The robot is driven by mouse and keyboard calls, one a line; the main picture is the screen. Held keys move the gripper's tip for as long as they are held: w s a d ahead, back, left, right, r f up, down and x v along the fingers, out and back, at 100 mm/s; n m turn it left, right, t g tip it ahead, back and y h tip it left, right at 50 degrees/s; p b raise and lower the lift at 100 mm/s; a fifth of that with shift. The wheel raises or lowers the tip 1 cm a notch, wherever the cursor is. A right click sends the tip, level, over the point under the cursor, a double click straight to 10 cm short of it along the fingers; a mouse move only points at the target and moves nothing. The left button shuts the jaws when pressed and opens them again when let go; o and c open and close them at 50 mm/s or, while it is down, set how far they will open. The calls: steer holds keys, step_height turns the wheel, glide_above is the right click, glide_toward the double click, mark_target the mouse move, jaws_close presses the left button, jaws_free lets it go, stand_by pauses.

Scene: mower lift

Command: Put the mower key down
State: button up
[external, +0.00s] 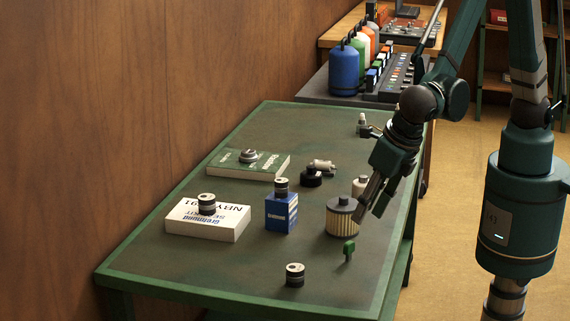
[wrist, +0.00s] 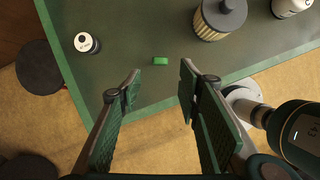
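The mower key (external: 349,247) is a small piece with a green head on a short stem. It appears to stand upright on the green workbench (external: 200,270), near its front right edge. In the wrist view the key (wrist: 160,61) shows from above as a small green block, beyond the fingertips and roughly midway between them. My gripper (external: 371,204) is above the bench, higher than the key and apart from it. In the wrist view my gripper (wrist: 158,86) is open with nothing between its fingers.
A pleated filter (external: 342,220) stands close behind the key. A blue box (external: 281,212), a white box (external: 208,222) and a green book (external: 245,170) lie farther back. The bench's front middle is clear.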

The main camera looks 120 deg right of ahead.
steer(key=s+d+r+m+t+y, duration=0.2)
steer(key=s+d+r+m, duration=0.1)
steer(key=s+r+m, duration=0.75)
steer(key=s+r+m+t+y, duration=0.1)
steer(key=s+r+m, duration=0.3)
steer(key=s+m, duration=0.2)
steer(key=s+d+r+m+t+y, duration=0.1)
steer(key=s+r+m+t, duration=0.1)
steer(key=s+r+m, duration=0.2)
steer(key=shift+s+d+m+t, duration=0.3)
steer(key=shift+s+m, duration=0.65)
steer(key=shift+s, duration=1.2)
steer(key=shift+r, duration=0.1)
